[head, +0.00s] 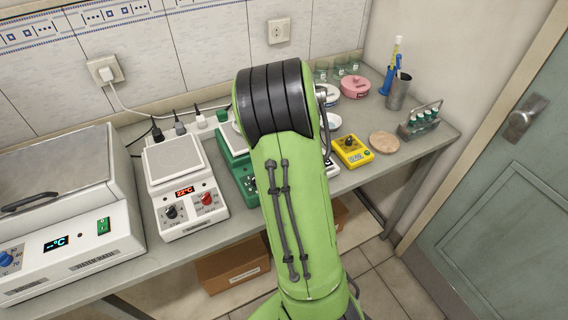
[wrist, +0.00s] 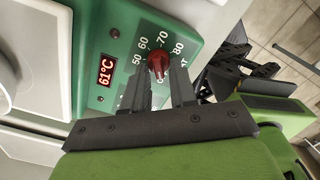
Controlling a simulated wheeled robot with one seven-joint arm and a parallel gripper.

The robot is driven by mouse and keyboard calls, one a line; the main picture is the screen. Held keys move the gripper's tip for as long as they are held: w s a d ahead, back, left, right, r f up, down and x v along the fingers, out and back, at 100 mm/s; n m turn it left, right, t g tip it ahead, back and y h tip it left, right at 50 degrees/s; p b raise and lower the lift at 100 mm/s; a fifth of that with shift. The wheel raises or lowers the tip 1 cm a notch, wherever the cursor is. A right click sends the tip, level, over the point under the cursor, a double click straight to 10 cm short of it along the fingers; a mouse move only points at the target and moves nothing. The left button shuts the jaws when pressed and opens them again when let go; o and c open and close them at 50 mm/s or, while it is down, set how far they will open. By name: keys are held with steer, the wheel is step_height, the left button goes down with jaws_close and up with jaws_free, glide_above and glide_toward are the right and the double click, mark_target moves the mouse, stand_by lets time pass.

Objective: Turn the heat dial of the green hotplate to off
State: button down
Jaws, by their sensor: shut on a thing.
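The green hotplate (head: 234,150) stands on the bench, largely hidden behind my arm in the head view. In the wrist view its green front panel (wrist: 98,40) fills the upper middle. Which mark the dial points to is not clear. My gripper is hidden in the head view.
A white hotplate (head: 178,160) with a black and a red knob stands left of the green one. Further left is a white water bath (head: 70,250). To the right are a yellow device (head: 352,151), a round cork-coloured disc (head: 384,142) and a vial rack (head: 420,122).

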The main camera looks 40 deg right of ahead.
stand_by(0.3)
steer(key=c, duration=0.9)
jaws_free()
step_height(320, 180, up, 16)
steer(key=p, duration=0.4)
steer(key=shift+f, duration=0.1)
